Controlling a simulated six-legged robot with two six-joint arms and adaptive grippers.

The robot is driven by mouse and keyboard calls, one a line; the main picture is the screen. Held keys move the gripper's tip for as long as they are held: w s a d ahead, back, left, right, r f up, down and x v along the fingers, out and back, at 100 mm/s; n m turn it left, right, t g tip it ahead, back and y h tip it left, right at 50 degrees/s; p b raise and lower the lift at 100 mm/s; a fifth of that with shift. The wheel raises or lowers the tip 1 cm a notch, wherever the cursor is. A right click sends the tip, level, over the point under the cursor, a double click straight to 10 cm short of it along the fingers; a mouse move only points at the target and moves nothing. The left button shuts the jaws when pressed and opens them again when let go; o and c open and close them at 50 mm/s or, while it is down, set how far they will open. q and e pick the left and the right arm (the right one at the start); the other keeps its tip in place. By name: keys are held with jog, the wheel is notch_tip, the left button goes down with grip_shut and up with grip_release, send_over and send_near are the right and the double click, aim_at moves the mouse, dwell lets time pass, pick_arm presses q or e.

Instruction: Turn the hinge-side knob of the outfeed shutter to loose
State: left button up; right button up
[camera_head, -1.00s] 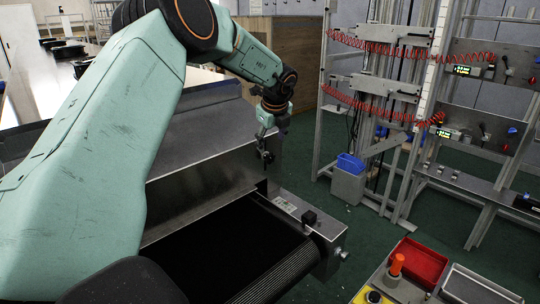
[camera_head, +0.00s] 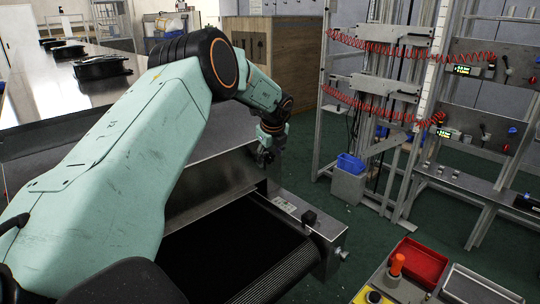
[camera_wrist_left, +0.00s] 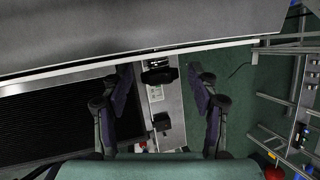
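The outfeed end has a bare metal hood or shutter (camera_head: 215,180) above a dark belt (camera_head: 235,250). In the left wrist view the grey metal panel (camera_wrist_left: 130,32) fills the top. A black knob (camera_wrist_left: 160,75) sits just below the panel's edge, beside a small label plate. My left gripper (camera_head: 264,157) is at the panel's right end; in the wrist view its two fingers (camera_wrist_left: 160,82) stand apart on either side of this knob, with no contact visible. A second black block or knob (camera_wrist_left: 161,122) is farther down the side rail, also in the head view (camera_head: 309,218). My right gripper is not seen.
A metal rack (camera_head: 385,110) with red coiled hoses stands beyond. Green floor lies open between.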

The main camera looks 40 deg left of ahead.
pick_arm(q)
jog(key=c, duration=1.1)
jog(key=shift+o, duration=0.2)
jog(key=shift+w+r+g, duration=0.1)
jog(key=shift+g, duration=0.4)
jog(key=o, duration=1.2)
jog(key=shift+c, duration=0.2)
jog(key=v, duration=1.2)
jog(key=shift+w, duration=0.15)
